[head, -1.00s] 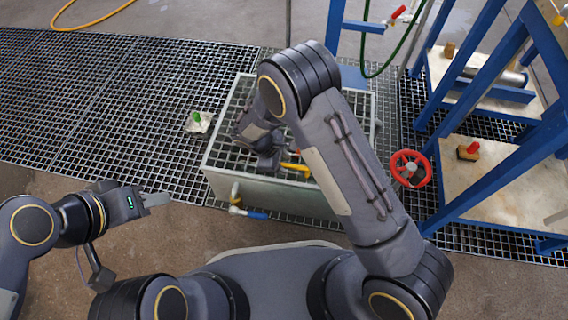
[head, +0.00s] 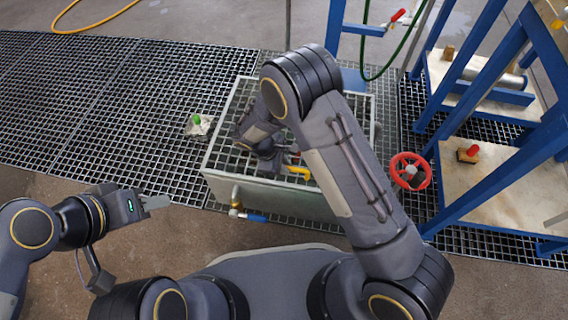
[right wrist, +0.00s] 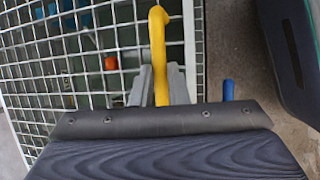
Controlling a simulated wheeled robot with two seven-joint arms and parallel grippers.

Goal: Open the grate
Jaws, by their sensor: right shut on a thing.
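The grate (head: 232,118) is a pale mesh lid lying across the top of a grey box-shaped tank (head: 265,192). It looks flat, with no clear gap at its edge. A yellow handle (head: 298,170) stands at its near side. My right gripper (right wrist: 160,85) is shut on the yellow handle (right wrist: 158,40), with a finger on each side of it. In the head view my right gripper (head: 285,161) and arm hide part of the grate. My left gripper (head: 153,202) is left of the tank, empty and apart from it; its finger gap cannot be made out.
A small valve with a blue lever (head: 252,217) sticks out of the tank's front. A red handwheel (head: 410,170) and a blue frame (head: 470,195) stand to the right. A green-topped fitting (head: 198,122) stands left of the tank. Floor grating (head: 100,100) at the left is mostly clear.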

